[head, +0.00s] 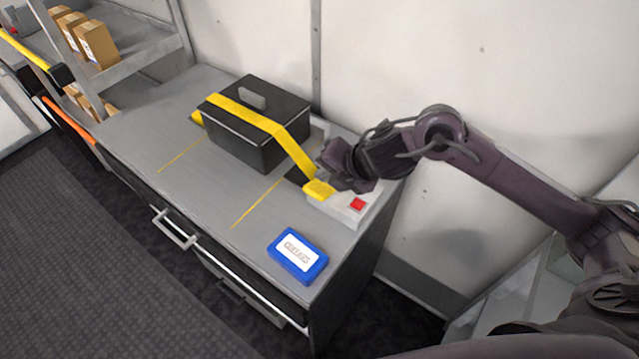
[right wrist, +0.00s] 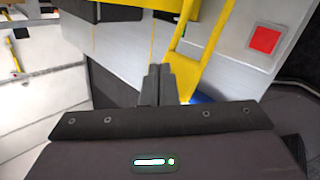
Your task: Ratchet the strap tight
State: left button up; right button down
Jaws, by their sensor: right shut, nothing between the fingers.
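A black box (head: 258,150) with a grey handle on its lid stands on the grey worktop. A yellow strap (head: 262,122) runs over it and slopes down at the right to a pale grey ratchet unit (head: 345,212) with a red square (head: 357,203). A yellow ratchet handle (head: 318,190) lies at its left end. My right gripper (head: 326,178) is just above and beside this handle, hiding part of the strap end. In the right wrist view its fingers (right wrist: 158,85) are together and empty, beside the yellow handle frame (right wrist: 178,62). Contact cannot be told. My left gripper is out of view.
A blue device with a white label (head: 298,255) lies near the worktop's front right corner. Yellow lines mark the worktop (head: 180,155). A white wall stands behind. Shelves with cardboard boxes (head: 95,45) are at the back left. The front left worktop is clear.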

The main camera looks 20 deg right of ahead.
jog(key=shift+r, duration=0.1)
jog(key=r+p, duration=0.1)
jog(key=d+r+p, duration=0.1)
jog(key=r, duration=0.1)
jog(key=w+r+p, duration=0.1)
jog(key=p, duration=0.1)
jog(key=shift+d+r, duration=0.2)
jog(key=shift+r, duration=0.05)
dwell(0.6)
